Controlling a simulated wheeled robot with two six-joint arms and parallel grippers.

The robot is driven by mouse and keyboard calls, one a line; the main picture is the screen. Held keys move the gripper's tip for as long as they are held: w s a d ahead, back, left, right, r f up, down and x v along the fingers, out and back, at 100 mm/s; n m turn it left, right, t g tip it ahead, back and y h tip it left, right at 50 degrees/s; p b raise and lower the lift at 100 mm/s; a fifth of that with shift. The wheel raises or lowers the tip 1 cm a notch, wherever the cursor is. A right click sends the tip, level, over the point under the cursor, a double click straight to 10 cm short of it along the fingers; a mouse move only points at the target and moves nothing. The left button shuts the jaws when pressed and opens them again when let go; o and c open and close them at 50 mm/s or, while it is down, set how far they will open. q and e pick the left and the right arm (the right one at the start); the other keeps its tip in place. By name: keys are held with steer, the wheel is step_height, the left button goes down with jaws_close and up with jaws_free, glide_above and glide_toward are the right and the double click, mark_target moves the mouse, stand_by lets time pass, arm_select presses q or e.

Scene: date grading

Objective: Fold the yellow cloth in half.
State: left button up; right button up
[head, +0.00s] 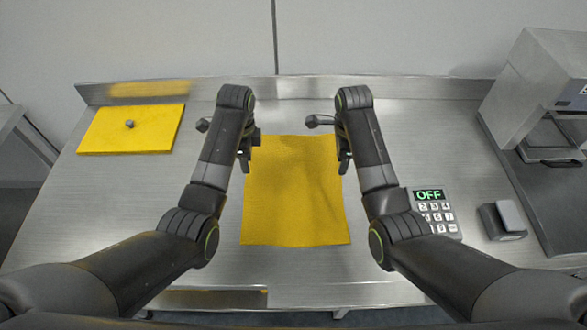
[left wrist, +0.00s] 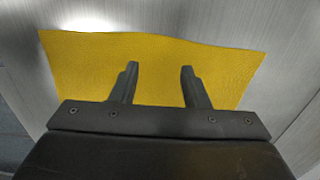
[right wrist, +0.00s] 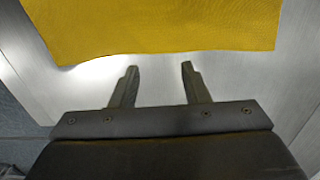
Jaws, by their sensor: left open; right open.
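The yellow cloth (head: 294,200) lies spread out and unfolded on the steel table, with slight ripples on its surface. My left gripper (head: 245,165) is at the cloth's far left corner in the head view. In the left wrist view the open fingers (left wrist: 158,75) show over the cloth (left wrist: 90,70), with nothing between them but the view of it. My right gripper (head: 344,165) is at the cloth's far right edge. In the right wrist view its open fingers (right wrist: 158,75) are over bare steel, just short of the cloth's edge (right wrist: 150,30). Both grippers are empty.
A yellow board (head: 100,135) with a small grey knob (head: 129,124) is at the back left. A keypad (head: 437,215) reading OFF and a small grey block (head: 502,220) are at the right. A large metal machine (head: 535,90) stands far right. The steel table (head: 90,210) is clear at left.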

mark_target(254, 182)
arm_select(q)
steer(key=shift+s+d+f, duration=0.1)
steer(key=shift+d+f, duration=0.05)
steer(key=shift+f, duration=1.15)
steer(key=shift+s+d+f, duration=0.1)
steer(key=shift+f, duration=1.15)
steer(key=shift+s+d+f, duration=0.1)
steer(key=shift+d+f, duration=0.05)
steer(key=shift+f, duration=1.15)
arm_select(e)
steer(key=shift+s+a+f, duration=0.1)
steer(key=shift+s+f, duration=0.05)
steer(key=shift+f, duration=3.65)
arm_select(q)
steer(key=shift+w+f, duration=0.1)
steer(key=shift+f, duration=0.05)
steer(key=shift+c, duration=0.2)
arm_select(e)
steer(key=shift+f, duration=0.2)
steer(key=shift+c, duration=0.2)
arm_select(q)
jaws_close()
arm_select(e)
jaws_close()
steer(key=shift+r, duration=0.15)
